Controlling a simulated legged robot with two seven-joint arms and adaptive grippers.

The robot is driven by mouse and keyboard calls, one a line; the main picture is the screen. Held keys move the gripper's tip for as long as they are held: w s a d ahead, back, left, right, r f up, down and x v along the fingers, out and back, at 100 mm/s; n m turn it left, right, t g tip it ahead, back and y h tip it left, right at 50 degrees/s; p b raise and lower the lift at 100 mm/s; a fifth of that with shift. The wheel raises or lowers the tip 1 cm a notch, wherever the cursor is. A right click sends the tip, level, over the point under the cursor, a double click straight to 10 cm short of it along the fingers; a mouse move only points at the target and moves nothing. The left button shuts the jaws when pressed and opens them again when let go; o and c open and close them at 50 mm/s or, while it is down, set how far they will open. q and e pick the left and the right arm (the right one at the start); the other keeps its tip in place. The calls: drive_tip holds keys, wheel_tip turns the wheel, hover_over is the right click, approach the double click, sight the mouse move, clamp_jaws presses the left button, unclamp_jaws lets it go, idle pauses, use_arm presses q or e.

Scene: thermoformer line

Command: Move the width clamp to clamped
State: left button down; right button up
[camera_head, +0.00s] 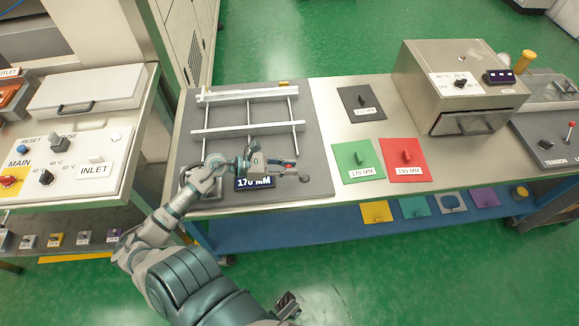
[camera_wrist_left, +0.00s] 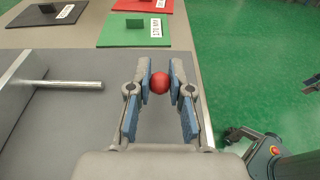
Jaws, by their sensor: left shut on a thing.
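The width clamp's red ball knob (camera_wrist_left: 159,82) shows in the left wrist view between my left gripper's blue-padded fingers (camera_wrist_left: 160,80). The fingers are closed on it from both sides. The clamp's lever below the knob is hidden, so I cannot tell its angle. In the head view my left gripper (camera_head: 297,170) is over the front right part of the grey width fixture plate (camera_head: 315,150), beside the "170 MM" display (camera_head: 254,183).
Metal rails (camera_head: 247,130) cross the fixture plate behind the gripper. Right of it lie a green 170 MM plate (camera_head: 370,168), a red plate (camera_head: 412,172) and a black plate (camera_head: 350,108). A steel box (camera_head: 425,70) stands farther right. The inlet panel (camera_head: 120,150) is at left.

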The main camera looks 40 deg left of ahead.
use_arm(q)
drive_tip(key=shift+s+f, duration=0.15)
drive_tip(key=shift+f, duration=0.3)
drive_tip(key=c, duration=1)
unclamp_jaws()
drive_tip(key=shift+a, duration=0.1)
drive_tip(key=shift+c, duration=0.2)
drive_tip(key=shift+a+r, duration=0.15)
drive_tip(key=shift+a, duration=0.1)
use_arm(e)
drive_tip(key=shift+a, duration=0.3)
use_arm(q)
drive_tip(key=shift+s+a, duration=0.1)
drive_tip(key=shift+s, duration=0.05)
drive_tip(key=v, duration=0.6)
drive_tip(key=shift+s, duration=0.1)
drive_tip(key=shift+s+a, duration=0.3)
drive_tip(key=shift+a, duration=0.25)
drive_tip(key=shift+d+r, duration=0.1)
drive_tip(key=shift+d, duration=0.05)
use_arm(e)
drive_tip(key=shift+d, duration=0.15)
